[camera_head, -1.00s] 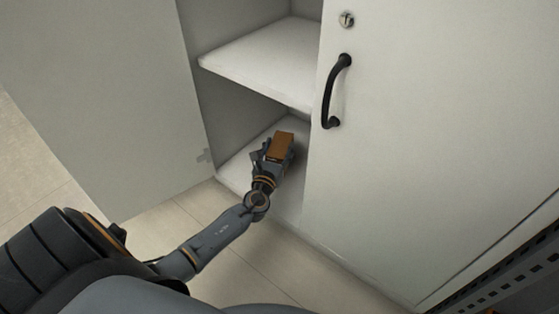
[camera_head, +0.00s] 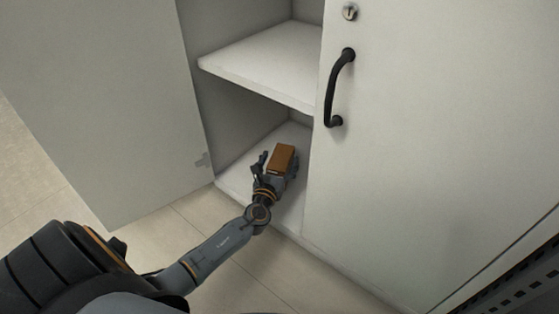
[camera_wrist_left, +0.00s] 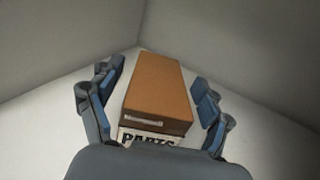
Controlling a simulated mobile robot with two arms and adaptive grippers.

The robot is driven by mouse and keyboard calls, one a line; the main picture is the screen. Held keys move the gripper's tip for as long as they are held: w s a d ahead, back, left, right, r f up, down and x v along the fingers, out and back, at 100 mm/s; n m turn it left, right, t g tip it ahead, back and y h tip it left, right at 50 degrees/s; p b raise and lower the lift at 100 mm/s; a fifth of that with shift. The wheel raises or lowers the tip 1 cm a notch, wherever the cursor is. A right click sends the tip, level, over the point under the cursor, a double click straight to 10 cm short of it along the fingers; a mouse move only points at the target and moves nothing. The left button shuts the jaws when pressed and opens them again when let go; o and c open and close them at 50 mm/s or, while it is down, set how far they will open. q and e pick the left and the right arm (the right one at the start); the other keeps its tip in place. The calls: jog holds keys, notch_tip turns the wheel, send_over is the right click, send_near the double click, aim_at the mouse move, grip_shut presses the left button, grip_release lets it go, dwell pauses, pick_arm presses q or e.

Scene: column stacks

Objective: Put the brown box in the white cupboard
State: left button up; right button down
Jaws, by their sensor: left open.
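The brown box (camera_head: 282,157) is inside the white cupboard (camera_head: 262,62), at its bottom shelf. In the left wrist view the brown box (camera_wrist_left: 155,93) appears upright on the white shelf floor, with a white label reading "PARTS" on its near face. My left gripper (camera_head: 279,168) reaches in through the open side of the cupboard. Its fingers are open on both sides of the box, with visible gaps in the left wrist view (camera_wrist_left: 160,100). The lower part of the box is partly hidden by my gripper. My right gripper is not in view.
The left cupboard door (camera_head: 110,120) stands open. The right door (camera_head: 430,130), with a black handle (camera_head: 338,90) and a lock, is shut close to the right of my arm. A middle shelf (camera_head: 265,62) lies above my gripper. Shelf floor around the box is clear.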

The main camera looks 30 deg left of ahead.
pick_arm(q)
jog(key=shift+r, duration=0.15)
jog(key=shift+s+d+p, duration=0.1)
jog(key=shift+s+p, duration=0.25)
jog(key=p+v, duration=0.4)
jog(key=v, duration=0.6)
jog(key=shift+s+d+r, duration=0.1)
jog(key=shift+s, duration=0.2)
jog(key=shift+s+d, duration=0.15)
jog(key=shift+s, duration=0.15)
